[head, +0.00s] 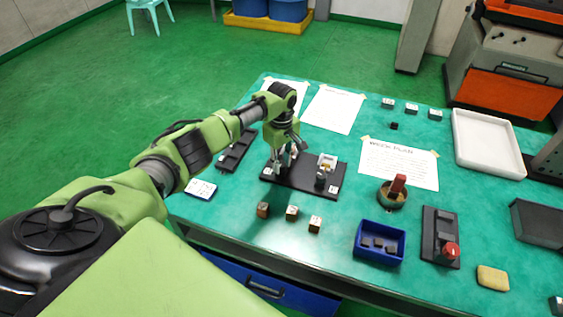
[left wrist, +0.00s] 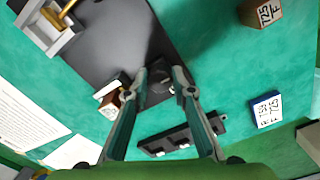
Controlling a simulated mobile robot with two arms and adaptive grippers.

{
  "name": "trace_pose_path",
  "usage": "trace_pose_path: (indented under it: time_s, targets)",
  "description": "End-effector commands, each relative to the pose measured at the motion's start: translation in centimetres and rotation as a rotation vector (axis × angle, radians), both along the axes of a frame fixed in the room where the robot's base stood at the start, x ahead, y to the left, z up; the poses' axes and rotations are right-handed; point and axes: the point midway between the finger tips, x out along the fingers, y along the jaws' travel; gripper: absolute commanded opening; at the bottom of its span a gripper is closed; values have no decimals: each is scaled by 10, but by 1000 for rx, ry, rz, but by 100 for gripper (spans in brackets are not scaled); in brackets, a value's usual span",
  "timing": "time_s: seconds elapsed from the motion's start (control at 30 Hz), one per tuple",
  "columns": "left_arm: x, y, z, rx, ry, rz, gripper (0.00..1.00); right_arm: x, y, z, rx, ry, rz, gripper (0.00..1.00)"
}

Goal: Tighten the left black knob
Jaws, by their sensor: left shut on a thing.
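A black base plate (head: 298,183) lies on the green table, and its dark surface also shows in the left wrist view (left wrist: 112,40). My left gripper (head: 281,160) points down over the left part of the plate. In the left wrist view the fingers of my left gripper (left wrist: 160,80) stand on both sides of the left black knob (left wrist: 160,88), shut on it. The knob is dark on dark, so its outline is hard to see, and in the head view the fingers mostly hide it. Another black knob (head: 320,178) stands farther right on the plate. My right gripper is not in view.
A pale fixture with a brass-coloured part (head: 326,162) sits on the plate. A dark rack (head: 236,151) lies left of it. Several small labelled blocks (head: 292,213) stand in front. A blue bin (head: 380,243) and a red-knobbed device (head: 441,240) are to the right.

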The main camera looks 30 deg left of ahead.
Motion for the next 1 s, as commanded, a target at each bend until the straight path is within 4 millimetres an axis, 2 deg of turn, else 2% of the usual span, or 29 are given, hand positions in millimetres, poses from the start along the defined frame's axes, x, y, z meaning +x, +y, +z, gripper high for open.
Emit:
trace_pose_path:
  time_s: [0.27, 1.0]
  targets:
    - [-1, 0, 1, -1, 2, -147, 2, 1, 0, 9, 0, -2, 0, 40]
    - [-1, 1, 0, 0, 1, -840, 2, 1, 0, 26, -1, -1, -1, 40]
